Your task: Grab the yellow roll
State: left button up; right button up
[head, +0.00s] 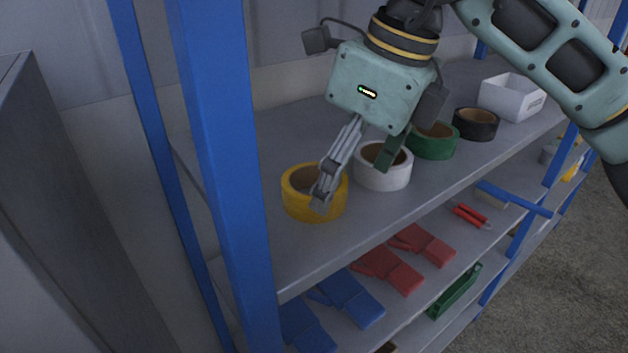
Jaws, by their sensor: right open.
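The yellow roll (299,205) lies flat on the top shelf, near its left end, with its hole facing up. My right gripper (352,176) reaches down from above and is open. One finger hangs over the yellow roll and covers part of its right side; whether it touches the roll I cannot tell. The other, dark finger is further right, over the white roll (384,173). Nothing is held between the fingers. My left gripper is not in the picture.
A green roll (435,145), a black roll (475,124) and a white bin (505,97) stand further right on the top shelf (270,260). A blue post (225,170) rises left of the yellow roll. Red gloves (391,268) and blue gloves (350,298) lie on the shelf below.

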aim_at(315, 180)
jog(key=shift+w+a+r+p, duration=0.15)
jog(key=shift+w+a+p, duration=0.25)
jog(key=shift+a, duration=0.2)
jog(key=shift+w+a+r+p, duration=0.15)
jog(key=shift+w+a+p, duration=0.1)
jog(key=shift+a+p, duration=0.25)
jog(key=a+f, duration=0.2)
jog(key=f, duration=0.1)
jog(key=shift+w+p, duration=0.35)
jog(key=shift+w, duration=0.05)
jog(key=shift+w+f, duration=0.1)
jog(key=shift+f, duration=0.1)
jog(key=shift+d, duration=0.2)
jog(key=shift+a, duration=0.1)
jog(key=c, duration=0.5)
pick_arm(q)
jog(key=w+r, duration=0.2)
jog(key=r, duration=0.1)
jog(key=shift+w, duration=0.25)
pick_arm(e)
jog(key=c, duration=0.8)
